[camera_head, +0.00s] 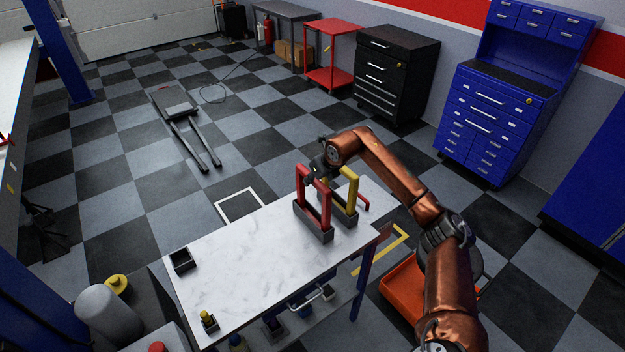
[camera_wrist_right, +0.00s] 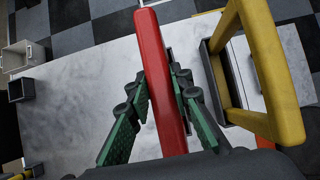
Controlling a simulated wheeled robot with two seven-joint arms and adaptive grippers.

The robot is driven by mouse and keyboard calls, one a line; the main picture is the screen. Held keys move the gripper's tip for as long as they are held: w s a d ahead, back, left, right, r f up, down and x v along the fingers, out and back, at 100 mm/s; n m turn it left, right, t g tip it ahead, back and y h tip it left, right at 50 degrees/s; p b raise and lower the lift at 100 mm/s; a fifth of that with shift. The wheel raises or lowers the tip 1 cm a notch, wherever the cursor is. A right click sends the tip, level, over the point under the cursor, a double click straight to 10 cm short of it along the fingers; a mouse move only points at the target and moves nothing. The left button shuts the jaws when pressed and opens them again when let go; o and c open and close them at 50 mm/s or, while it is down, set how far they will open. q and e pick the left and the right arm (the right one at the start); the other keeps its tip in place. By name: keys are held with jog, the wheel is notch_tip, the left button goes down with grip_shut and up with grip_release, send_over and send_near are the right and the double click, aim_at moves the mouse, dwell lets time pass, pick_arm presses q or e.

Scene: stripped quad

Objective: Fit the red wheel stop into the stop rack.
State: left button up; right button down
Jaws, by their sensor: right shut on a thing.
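The red wheel stop (camera_head: 300,186) is an upright red frame near the back right of the white table (camera_head: 240,264). Its foot is at the dark grey stop rack (camera_head: 313,224); I cannot tell whether it is fully seated. My right gripper (camera_head: 316,174) is shut on the red wheel stop, reaching in from behind. In the right wrist view, the red bar (camera_wrist_right: 160,60) runs between the green-padded fingers (camera_wrist_right: 158,95). A yellow stop (camera_head: 353,190) stands upright in a grey holder just right of the red one. My left gripper is out of view.
A small black open box (camera_head: 181,260) and a small yellow-topped item (camera_head: 207,320) are on the table's left part. A thin red piece (camera_head: 362,202) is by the yellow stop. The table's middle is clear. An orange bin (camera_head: 404,292) stands on the floor at the right.

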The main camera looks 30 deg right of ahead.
jog(key=shift+w, duration=0.1)
jog(key=c, duration=1.7)
grip_release()
jog(key=shift+f, duration=0.15)
jog(key=shift+c, duration=0.2)
jog(key=b+v, duration=0.1)
jog(key=v, duration=1.1)
